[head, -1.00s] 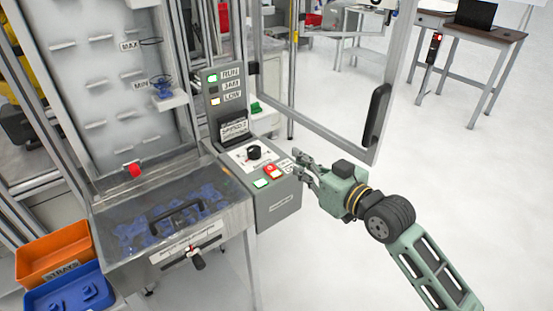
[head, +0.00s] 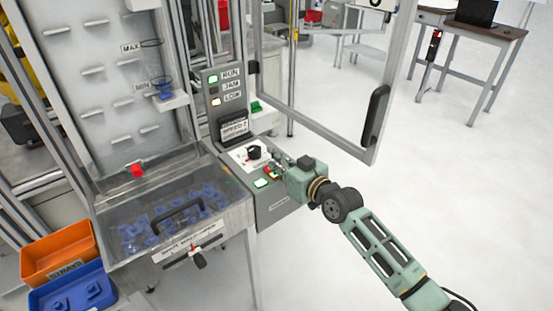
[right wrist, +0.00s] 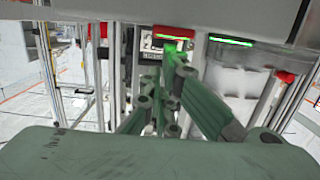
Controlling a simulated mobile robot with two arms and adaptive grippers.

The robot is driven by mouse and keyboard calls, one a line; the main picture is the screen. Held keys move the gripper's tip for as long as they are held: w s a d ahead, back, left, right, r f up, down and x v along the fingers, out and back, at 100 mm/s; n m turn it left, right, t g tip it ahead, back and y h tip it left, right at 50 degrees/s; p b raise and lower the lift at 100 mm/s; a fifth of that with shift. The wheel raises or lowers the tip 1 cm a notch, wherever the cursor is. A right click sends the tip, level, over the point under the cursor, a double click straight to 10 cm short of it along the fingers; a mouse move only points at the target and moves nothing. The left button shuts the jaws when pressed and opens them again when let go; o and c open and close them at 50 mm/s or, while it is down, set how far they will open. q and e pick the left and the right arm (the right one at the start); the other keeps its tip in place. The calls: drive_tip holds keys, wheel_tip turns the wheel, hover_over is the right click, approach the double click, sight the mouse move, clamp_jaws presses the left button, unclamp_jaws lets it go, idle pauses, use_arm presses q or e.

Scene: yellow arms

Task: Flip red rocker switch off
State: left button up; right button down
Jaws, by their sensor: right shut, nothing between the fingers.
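The red rocker switch (head: 268,169) is on the sloped grey control panel (head: 277,209), largely covered by my right gripper (head: 274,173) in the head view. In the right wrist view the red switch (right wrist: 173,32) shows at the top, with a green glow below it. My right gripper (right wrist: 168,62) is shut and empty, its fingertips close to the red switch; I cannot tell whether they touch. A lit green switch (head: 261,183) sits beside it. The red switch's rocker position is too small to tell. My left gripper is not in view.
A black knob (head: 254,152) is behind the switches. The lamp column (head: 214,89) shows RUN green and LOW yellow. A clear-lidded hopper (head: 173,214) stands left of the panel. An open door frame (head: 320,133) stands behind my right arm.

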drive_tip(key=shift+p, duration=0.3)
drive_tip(key=shift+w+a+f+g+h+p, duration=0.1)
drive_tip(key=shift+a+f+g+h+p, duration=0.1)
drive_tip(key=shift+f+g+h+p, duration=0.15)
drive_tip(key=shift+r, duration=0.25)
drive_tip(key=r+p, duration=0.3)
drive_tip(key=r, duration=0.1)
drive_tip(key=shift+w+a+r+p, duration=0.1)
drive_tip(key=shift+w+a+p, duration=0.05)
drive_tip(key=shift+w+p, duration=0.15)
drive_tip(key=r+b+v, duration=0.1)
drive_tip(key=v, duration=0.9)
drive_tip(key=shift+b, duration=0.3)
drive_tip(key=shift+w+a, duration=0.1)
drive_tip(key=shift+w, duration=0.05)
